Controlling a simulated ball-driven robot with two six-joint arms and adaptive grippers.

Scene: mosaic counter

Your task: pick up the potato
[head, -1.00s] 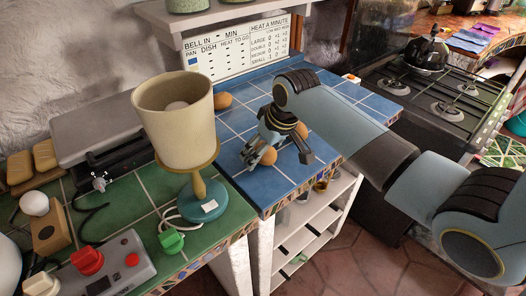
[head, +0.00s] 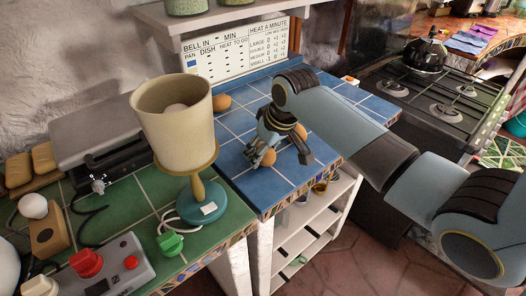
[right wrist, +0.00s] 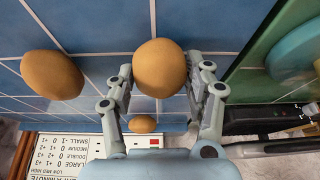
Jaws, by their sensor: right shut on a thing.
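A brown, rounded potato (right wrist: 160,66) sits between the two fingers of my right gripper (right wrist: 160,85) in the right wrist view. The fingers are shut on its sides. In the head view my right gripper (head: 281,152) is low over the blue tiled counter, with the potato (head: 268,157) partly hidden by a finger. I cannot tell whether it touches the tiles. A second potato (head: 300,131) lies just behind the gripper, and it also shows in the right wrist view (right wrist: 52,75). A third potato (head: 222,102) lies near the lamp. My left gripper is not in view.
A lamp with a cream shade (head: 172,125) stands left of the gripper on the green tiles. A stove (head: 445,95) with a black kettle (head: 425,56) is at the right. The counter's front edge is close.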

